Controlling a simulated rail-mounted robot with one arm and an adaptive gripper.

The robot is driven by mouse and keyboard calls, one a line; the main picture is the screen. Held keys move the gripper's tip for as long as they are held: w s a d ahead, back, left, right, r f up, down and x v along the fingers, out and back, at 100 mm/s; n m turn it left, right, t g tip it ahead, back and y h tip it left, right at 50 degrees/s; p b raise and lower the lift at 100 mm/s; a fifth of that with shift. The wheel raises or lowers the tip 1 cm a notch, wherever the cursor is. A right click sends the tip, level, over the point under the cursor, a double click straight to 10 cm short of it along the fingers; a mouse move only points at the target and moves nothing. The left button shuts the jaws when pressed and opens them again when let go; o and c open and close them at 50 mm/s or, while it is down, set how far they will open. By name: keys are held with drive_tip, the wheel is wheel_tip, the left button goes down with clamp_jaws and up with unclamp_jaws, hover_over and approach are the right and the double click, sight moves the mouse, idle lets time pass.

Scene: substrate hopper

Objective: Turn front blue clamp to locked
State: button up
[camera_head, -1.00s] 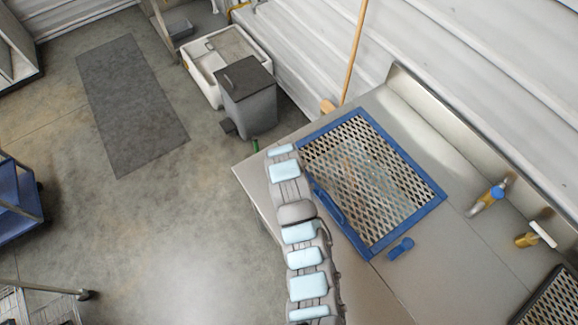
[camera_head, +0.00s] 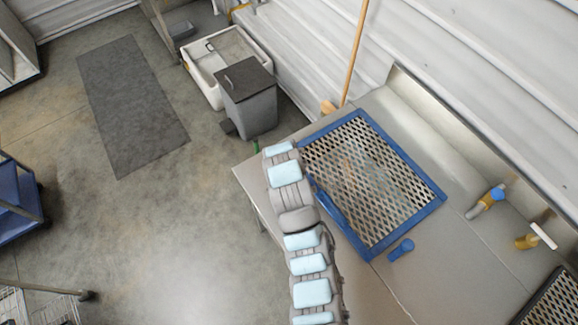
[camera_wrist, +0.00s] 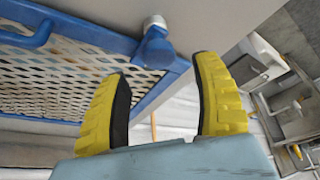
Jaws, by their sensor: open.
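A blue clamp (camera_wrist: 153,50) with a pale round cap shows in the wrist view at a corner of the blue-framed grate (camera_wrist: 70,72). Its lever lies over or close to the blue frame. My gripper (camera_wrist: 163,68) has its two yellow fingers spread wide; the clamp is between and just beyond the fingertips, and I cannot tell whether they touch. In the head view the grate (camera_head: 432,198) lies on the metal counter. Another blue clamp (camera_head: 401,249) sits by its near corner. My arm hides the gripper and the first clamp there.
A blue handle (camera_wrist: 28,38) stands on the grate's edge. The steel counter (camera_head: 440,265) has a raised back ledge with two taps (camera_head: 486,202). A grey bin (camera_head: 250,105) and white sink (camera_head: 222,48) stand beyond it.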

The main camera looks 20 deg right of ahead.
drive_tip(key=v, duration=0.7)
idle(0.6)
